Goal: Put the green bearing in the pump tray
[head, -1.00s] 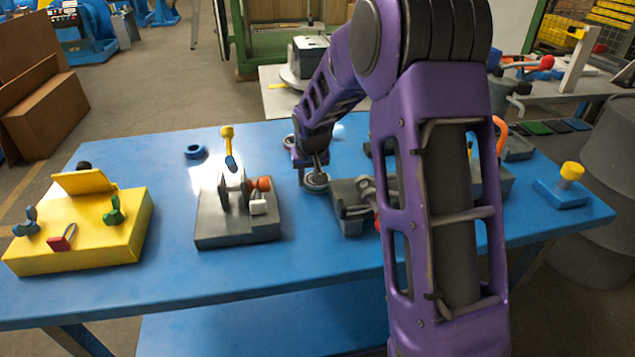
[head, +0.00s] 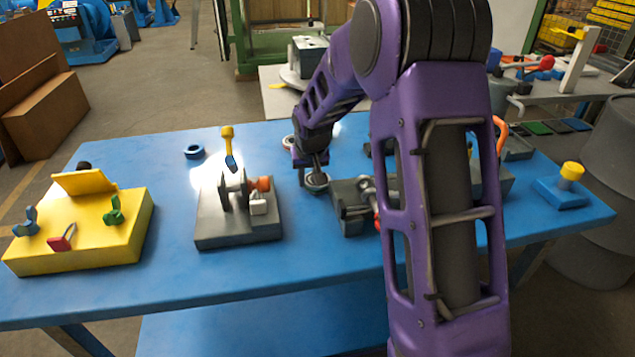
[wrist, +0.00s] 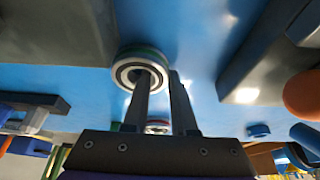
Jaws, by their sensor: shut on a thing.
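The green bearing (wrist: 136,72) is a metal ring with a dark green outer edge, close ahead in the wrist view. My gripper (wrist: 160,80) is shut on its ring wall, with one finger in the hole and the other outside. In the head view my gripper (head: 317,170) points down at the bearing (head: 316,182), between two grey fixtures. I cannot tell whether the bearing touches the blue table. I cannot make out for certain which thing is the pump tray; a dark grey tray (head: 517,149) shows at the back right, partly behind my arm.
A grey lever fixture (head: 238,232) stands left of my gripper and another grey fixture (head: 350,222) close on its right. A second ring with red (wrist: 157,126) and a blue ring (head: 195,152) lie on the table (head: 200,285). A yellow box (head: 85,240) stands far left.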

